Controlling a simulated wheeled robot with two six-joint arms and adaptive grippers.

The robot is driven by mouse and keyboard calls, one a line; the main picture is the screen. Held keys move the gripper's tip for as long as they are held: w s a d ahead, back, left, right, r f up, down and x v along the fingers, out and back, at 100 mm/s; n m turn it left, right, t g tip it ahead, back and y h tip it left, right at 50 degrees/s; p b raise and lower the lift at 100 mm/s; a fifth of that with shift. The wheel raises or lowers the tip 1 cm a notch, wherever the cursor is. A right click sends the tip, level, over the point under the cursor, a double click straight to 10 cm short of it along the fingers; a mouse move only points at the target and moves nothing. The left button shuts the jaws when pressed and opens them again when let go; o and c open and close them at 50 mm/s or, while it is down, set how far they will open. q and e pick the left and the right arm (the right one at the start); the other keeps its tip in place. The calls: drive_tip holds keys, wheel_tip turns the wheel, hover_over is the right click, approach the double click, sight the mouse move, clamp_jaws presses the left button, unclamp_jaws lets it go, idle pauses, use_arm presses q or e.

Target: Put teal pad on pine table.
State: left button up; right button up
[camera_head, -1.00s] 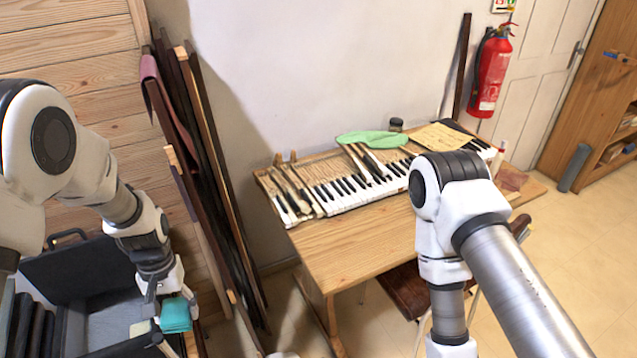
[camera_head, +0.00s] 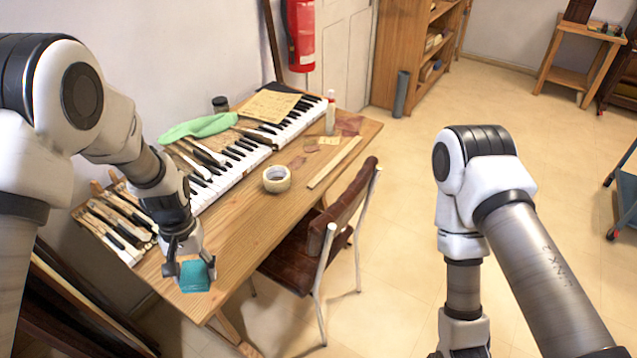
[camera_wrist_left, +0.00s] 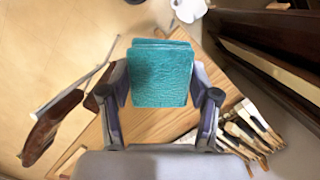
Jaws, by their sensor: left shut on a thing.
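The teal pad (camera_head: 194,276) is a small folded block held in my left gripper (camera_head: 189,268). The left wrist view shows the pad (camera_wrist_left: 162,75) between the two fingers of the left gripper (camera_wrist_left: 161,92), which is shut on it. In the head view the pad appears over the near left end of the pine table (camera_head: 240,245). The pine table (camera_wrist_left: 155,122) also shows beneath the pad in the wrist view. I cannot tell whether the pad touches the tabletop. My right arm is at the right of the head view, but its gripper is out of frame.
Piano keys (camera_head: 235,155) run along the table's back, with loose keys (camera_head: 112,228) at the left end. Bare tabletop surrounds the tape roll.

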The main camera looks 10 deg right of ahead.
use_arm(q)
drive_tip(key=f+m+b, duration=0.3)
drive_tip(key=f+b, duration=0.1)
drive_tip(key=f, duration=0.1)
drive_tip(key=w+a+f+m+y+b, duration=0.1)
drive_tip(key=f+m+b, duration=0.3)
drive_tip(key=w+a+f+m+t+b, duration=0.1)
drive_tip(key=f+m+b, duration=0.3)
drive_tip(key=f, duration=0.1)
drive_tip(key=shift+a+f, duration=0.25)
drive_tip(key=shift+f, duration=0.05)
drive_tip(key=m, duration=0.3)
drive_tip(key=shift+s+a+f+y, duration=0.1)
drive_tip(key=shift+a+f+y, duration=0.05)
drive_tip(key=shift+a+y, duration=0.15)
drive_tip(key=m, duration=0.1)
drive_tip(key=m+p, duration=0.1)
drive_tip(key=shift+s+a+m+t, duration=0.15)
drive_tip(key=shift+m+t, duration=0.15)
drive_tip(key=s+r+m+p, duration=0.1)
drive_tip(key=m+p, duration=0.1)
drive_tip(key=m, duration=0.1)
drive_tip(key=s+r+m+p, duration=0.1)
drive_tip(key=s+m+p, duration=0.1)
drive_tip(key=m, duration=0.1)
drive_tip(key=s+r+m+t+p, duration=0.1)
drive_tip(key=s+m+p, duration=0.1)
drive_tip(key=m, duration=0.1)
drive_tip(key=shift+d+r+m, duration=0.2)
drive_tip(key=shift+d+m, duration=0.1)
